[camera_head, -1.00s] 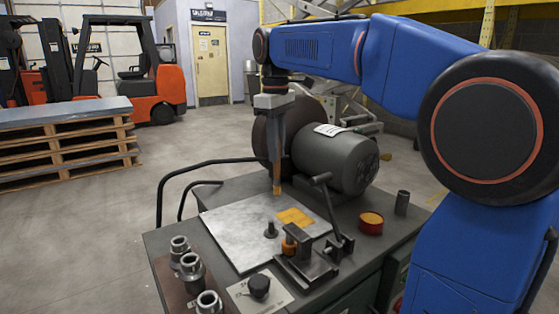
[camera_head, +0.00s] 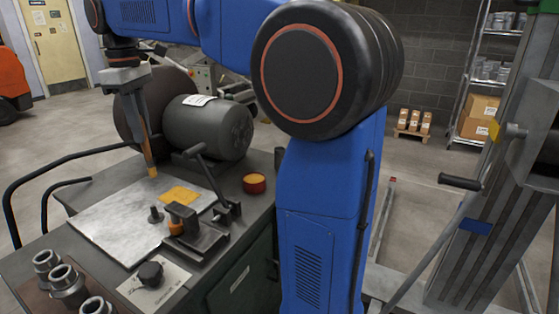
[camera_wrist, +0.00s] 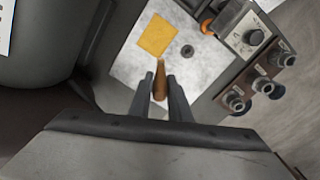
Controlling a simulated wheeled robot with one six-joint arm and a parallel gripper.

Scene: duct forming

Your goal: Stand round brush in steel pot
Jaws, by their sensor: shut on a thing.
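My gripper (camera_head: 148,150) points down above the metal plate on the workbench, shut on a slim tan-brown piece, which I take to be the round brush (camera_head: 153,172). Its lower end shows below the fingertips. In the wrist view the brush (camera_wrist: 160,82) sits between the two dark fingers of my gripper (camera_wrist: 160,90), and its bristles cannot be made out. A narrow upright grey cylinder, likely the steel pot (camera_head: 279,158), stands at the bench's right edge, partly hidden by my blue arm.
A red tin (camera_head: 254,184) is behind the clamp. A grey motor (camera_head: 207,127) stands at the back. Steel fittings (camera_head: 68,284) are front left.

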